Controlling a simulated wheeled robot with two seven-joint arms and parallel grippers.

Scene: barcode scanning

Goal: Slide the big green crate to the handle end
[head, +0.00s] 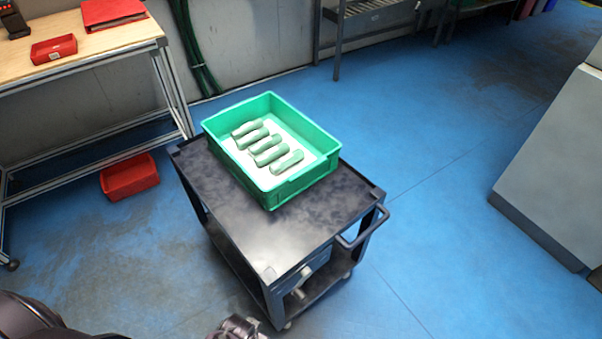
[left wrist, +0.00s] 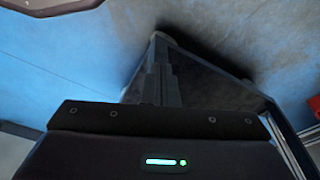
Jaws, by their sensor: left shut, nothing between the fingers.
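The big green crate (head: 305,182) sits on the dark cart's top (head: 250,228), toward the end away from the handle (head: 362,231). Several pale rounded pieces (head: 268,149) lie in a row on its white floor. The bare cart top lies between the crate and the handle end. In the left wrist view my left gripper (left wrist: 161,45) is shut and empty, with the dark cart beyond and beneath it; I see no crate there. Parts of my arms show at the bottom of the head view. My right gripper is not in view.
A grey cabinet (head: 555,160) stands at the right. The blue floor between the cart and the cabinet is clear.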

